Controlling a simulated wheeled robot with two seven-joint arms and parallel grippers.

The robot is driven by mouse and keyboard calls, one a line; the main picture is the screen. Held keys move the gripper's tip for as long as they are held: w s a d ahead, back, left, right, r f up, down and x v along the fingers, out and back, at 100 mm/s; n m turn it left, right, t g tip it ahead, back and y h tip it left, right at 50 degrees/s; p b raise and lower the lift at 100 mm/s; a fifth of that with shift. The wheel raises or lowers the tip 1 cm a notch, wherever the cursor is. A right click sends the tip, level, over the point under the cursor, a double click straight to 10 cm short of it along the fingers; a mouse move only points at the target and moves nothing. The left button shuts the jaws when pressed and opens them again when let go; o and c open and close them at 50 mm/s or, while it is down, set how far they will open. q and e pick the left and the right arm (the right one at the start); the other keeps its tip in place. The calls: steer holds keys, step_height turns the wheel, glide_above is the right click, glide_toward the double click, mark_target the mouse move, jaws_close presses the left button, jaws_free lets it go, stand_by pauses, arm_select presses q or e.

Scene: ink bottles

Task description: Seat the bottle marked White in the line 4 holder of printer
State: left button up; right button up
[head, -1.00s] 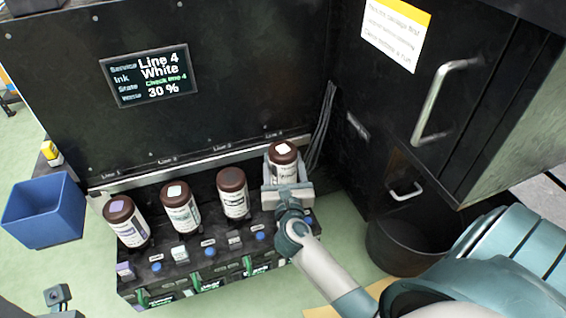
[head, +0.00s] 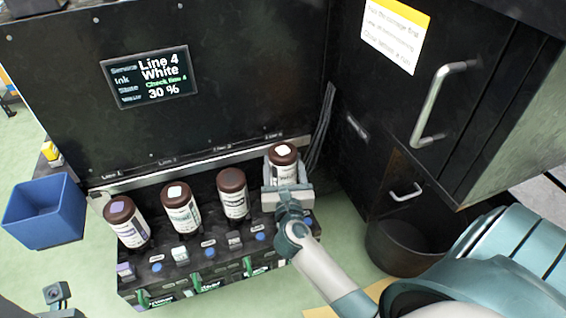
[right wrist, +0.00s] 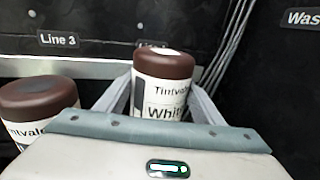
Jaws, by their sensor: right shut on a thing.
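The bottle marked White (head: 284,170) has a brown cap with a white dot on top. It stands upright at the rightmost place of the printer's holder row (head: 205,262), the line 4 end. My right gripper (head: 284,180) is shut around it, with a finger on either side. In the right wrist view the bottle (right wrist: 163,95) shows part of its label, "Tintva" and "Whit", between the fingers. Its base and the holder under it are hidden by my gripper.
Several similar brown-capped bottles stand left of it, the nearest (head: 233,193) at line 3. The printer screen (head: 150,76) reads "Line 4 White", "Check line 4", "30 %". A blue bin (head: 45,212) is at left, a dark bin (head: 405,250) at right, below a cabinet handle (head: 440,105).

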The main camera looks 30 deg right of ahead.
steer(key=shift+r, duration=0.1)
stand_by(0.5)
steer(key=shift+f, duration=0.7)
steer(key=shift+f+b, duration=0.65)
stand_by(0.5)
steer(key=shift+f, duration=0.35)
steer(key=shift+f+b, duration=0.65)
steer(key=shift+f, duration=0.05)
stand_by(0.3)
steer(key=o, duration=1.5)
